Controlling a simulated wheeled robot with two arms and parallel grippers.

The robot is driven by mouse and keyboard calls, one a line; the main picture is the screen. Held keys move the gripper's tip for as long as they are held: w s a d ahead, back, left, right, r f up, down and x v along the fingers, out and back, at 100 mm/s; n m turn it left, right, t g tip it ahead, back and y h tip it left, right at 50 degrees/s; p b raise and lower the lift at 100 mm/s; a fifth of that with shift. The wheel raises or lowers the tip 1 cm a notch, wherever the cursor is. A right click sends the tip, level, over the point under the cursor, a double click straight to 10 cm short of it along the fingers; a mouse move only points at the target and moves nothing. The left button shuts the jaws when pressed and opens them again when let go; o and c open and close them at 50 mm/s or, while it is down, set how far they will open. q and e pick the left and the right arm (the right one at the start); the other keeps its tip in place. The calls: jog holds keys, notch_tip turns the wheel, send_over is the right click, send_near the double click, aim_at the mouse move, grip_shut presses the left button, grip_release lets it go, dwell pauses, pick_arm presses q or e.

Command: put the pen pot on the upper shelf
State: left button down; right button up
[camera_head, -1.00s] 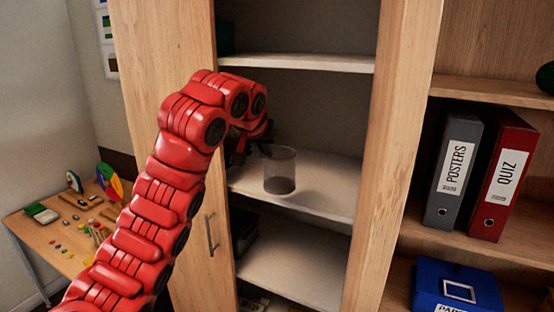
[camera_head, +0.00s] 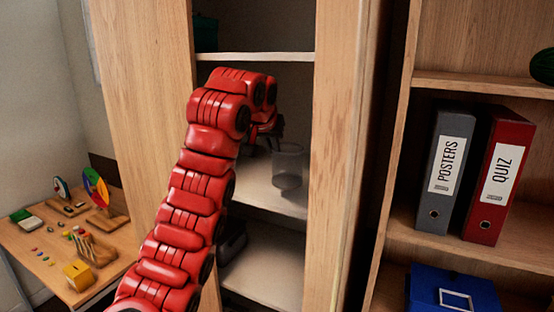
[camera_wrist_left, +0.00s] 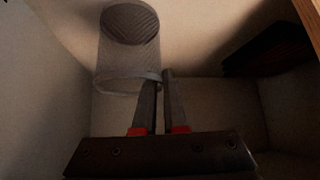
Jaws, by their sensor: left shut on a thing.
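The pen pot (camera_head: 288,170) is a see-through grey cylinder with a dark base, upright inside the open cabinet. My left gripper (camera_head: 276,143) is shut on its rim; in the wrist view the two fingers (camera_wrist_left: 161,100) meet the rim of the pot (camera_wrist_left: 115,62). The pot shows against the middle shelf (camera_head: 262,198); I cannot tell whether its base touches that board. The upper shelf (camera_head: 255,57) is a pale board above my gripper. My right gripper is out of view.
A dark green thing (camera_head: 205,33) stands at the left on the upper shelf. The cabinet's right side (camera_head: 340,130) is close to the pot. Binders (camera_head: 493,180) stand on shelving further right. A table (camera_head: 40,250) with toys is at the left.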

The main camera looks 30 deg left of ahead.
pick_arm(q)
jog(key=shift+w+f, duration=0.2)
jog(key=shift+w, duration=0.2)
jog(key=shift+w+a+r+p, duration=0.2)
jog(key=shift+w+r+p, duration=0.35)
jog(key=shift+p, duration=0.65)
jog(key=a+r+p+x, duration=0.1)
jog(key=p+x, duration=0.4)
jog(key=x, duration=0.3)
jog(key=shift+w+f, duration=0.2)
jog(key=shift+w, duration=0.25)
jog(key=shift+f, duration=0.15)
jog(key=c, duration=1)
grip_release()
jog(key=shift+a, duration=0.1)
